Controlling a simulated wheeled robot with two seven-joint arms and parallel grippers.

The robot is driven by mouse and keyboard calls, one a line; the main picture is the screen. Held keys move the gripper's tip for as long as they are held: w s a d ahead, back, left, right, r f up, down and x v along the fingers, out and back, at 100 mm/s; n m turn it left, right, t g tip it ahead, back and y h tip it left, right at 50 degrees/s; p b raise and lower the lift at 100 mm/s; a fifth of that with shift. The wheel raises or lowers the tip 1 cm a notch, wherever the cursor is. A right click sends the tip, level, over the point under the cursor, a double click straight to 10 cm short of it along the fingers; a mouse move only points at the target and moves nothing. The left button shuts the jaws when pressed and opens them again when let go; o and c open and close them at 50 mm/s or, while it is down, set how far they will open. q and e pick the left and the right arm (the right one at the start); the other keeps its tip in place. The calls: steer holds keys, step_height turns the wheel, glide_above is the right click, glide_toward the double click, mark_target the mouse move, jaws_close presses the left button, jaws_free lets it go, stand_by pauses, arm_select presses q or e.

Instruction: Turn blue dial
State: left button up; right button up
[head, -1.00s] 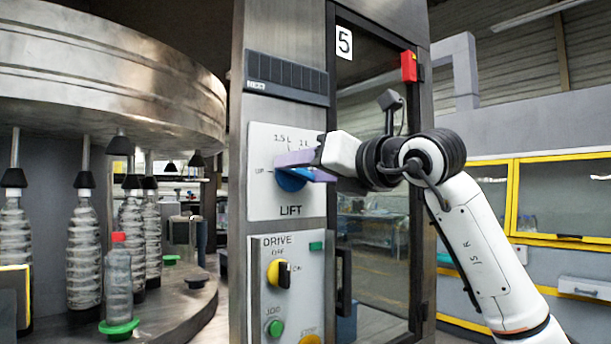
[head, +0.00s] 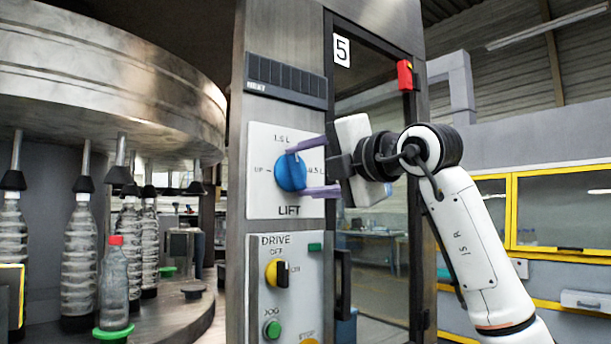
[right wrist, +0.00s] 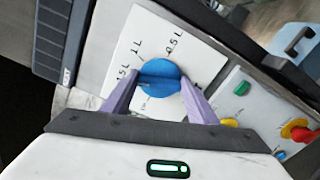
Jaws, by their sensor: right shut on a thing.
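The blue dial (head: 291,172) is on the white LIFT plate (head: 262,200) of the steel column, ringed by size marks and UP. My right gripper (head: 299,170) comes to it from the right, with one purple finger above and one below. In the right wrist view the fingers of my right gripper (right wrist: 161,80) are shut on the blue dial (right wrist: 158,70), one at each side. A raised grip bar crosses the dial's face. Which mark it points to is hard to tell. My left gripper is not in view.
Below is a DRIVE panel with a yellow and black switch (head: 278,273) and a green button (head: 272,329). A glass door (head: 375,240) with a red latch (head: 404,75) is behind my right arm. A carousel with bottles (head: 115,285) stands at left.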

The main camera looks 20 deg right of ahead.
steer(key=m, duration=0.3)
steer(key=shift+d+f+b, duration=0.1)
steer(key=shift+b, duration=0.25)
steer(key=m+b, duration=0.1)
steer(key=m, duration=0.2)
steer(key=shift+m, duration=0.3)
steer(key=m+b, duration=0.1)
steer(key=m, duration=0.3)
steer(key=shift+f, duration=0.15)
steer(key=m, duration=0.4)
steer(key=m+b, duration=0.1)
steer(key=m, duration=0.1)
steer(key=shift+a+f+m, duration=0.1)
steer(key=shift+a+m, duration=0.1)
steer(key=shift+m, duration=0.1)
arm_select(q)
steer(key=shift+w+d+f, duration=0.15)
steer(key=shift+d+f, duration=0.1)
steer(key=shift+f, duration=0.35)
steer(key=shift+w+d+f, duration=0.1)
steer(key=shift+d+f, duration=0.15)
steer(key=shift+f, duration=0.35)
arm_select(e)
steer(key=shift+m, duration=1.4)
